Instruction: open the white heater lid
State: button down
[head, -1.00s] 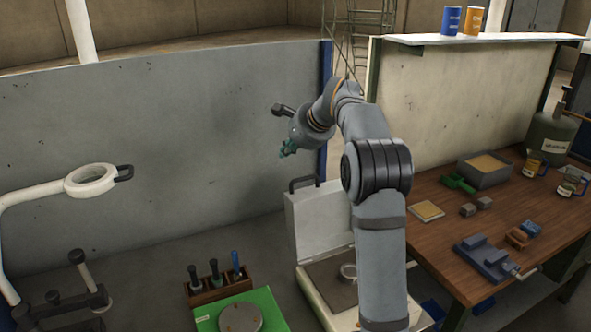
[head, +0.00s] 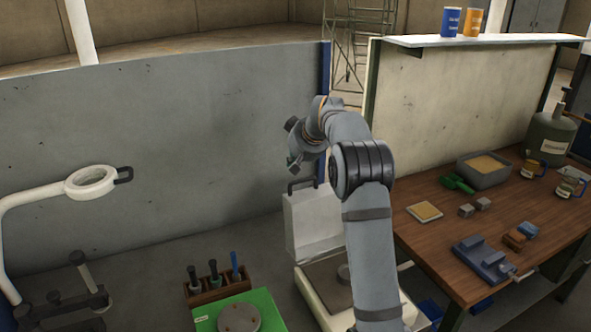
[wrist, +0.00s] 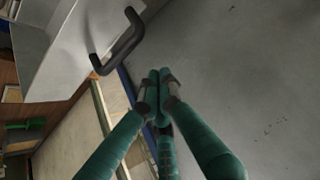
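The white heater lid (head: 312,228) stands raised, roughly upright, at the back of the white heater (head: 312,297). Its dark handle (head: 303,184) is on the lid's upper edge. The heater's inside shows a dark plate with a small round piece (head: 343,272), partly behind my arm. In the wrist view, the lid (wrist: 75,45) and handle (wrist: 128,45) are at upper left. My gripper (wrist: 160,88) has teal fingers with their tips together and nothing visible between them. It is apart from the handle. In the head view my wrist is just above the handle and the fingers are hidden.
A wooden workbench (head: 432,235) with a blue vise (head: 484,258) and sand tray (head: 484,170) is at right. A green scale (head: 270,303) and tool rack (head: 205,292) are left of the heater. A grey wall (head: 150,150) stands behind.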

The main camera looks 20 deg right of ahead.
jog(key=f+p, duration=0.1)
jog(key=s+f+p, duration=0.1)
jog(key=f, duration=0.1)
jog(key=shift+s, duration=0.1)
jog(key=shift+f, duration=0.15)
jog(key=shift+s, duration=0.1)
dwell(0.3)
